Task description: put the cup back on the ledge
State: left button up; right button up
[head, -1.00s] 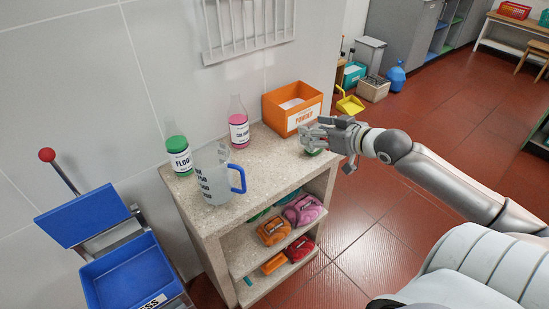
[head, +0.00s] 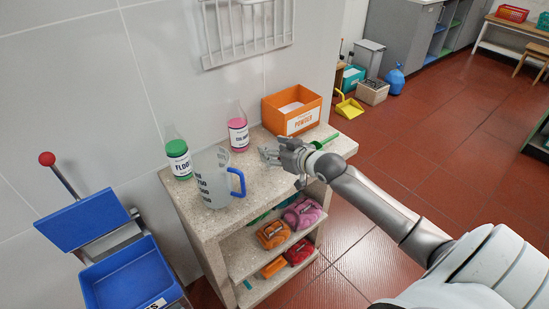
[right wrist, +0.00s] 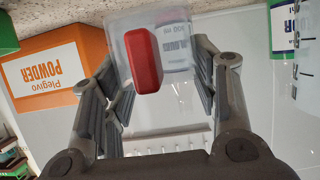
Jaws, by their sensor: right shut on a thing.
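My right gripper (head: 284,158) is over the right half of the speckled stone top (head: 262,183), left of a green object and in front of the pink bottle. In the right wrist view, my right gripper (right wrist: 156,85) is shut on a translucent cup (right wrist: 127,42) with a red handle. That view is upside down, and the handle faces the camera. In the head view I cannot make out the held cup behind the fingers. I cannot tell whether it touches the stone. My left gripper is not in view.
A clear jug (head: 212,185) with a blue handle stands left of my gripper. A green bottle (head: 178,153) and a pink bottle (head: 238,130) stand by the wall. An orange powder box (head: 293,116) is at the back right. The green object (head: 325,141) lies near the right edge.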

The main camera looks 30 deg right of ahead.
notch_tip(320, 180, down, 3)
jog(key=shift+w+a+f, duration=0.1)
jog(key=shift+f, duration=0.1)
jog(key=o, duration=1)
jog(key=v, duration=1.2)
jog(key=shift+p, duration=0.3)
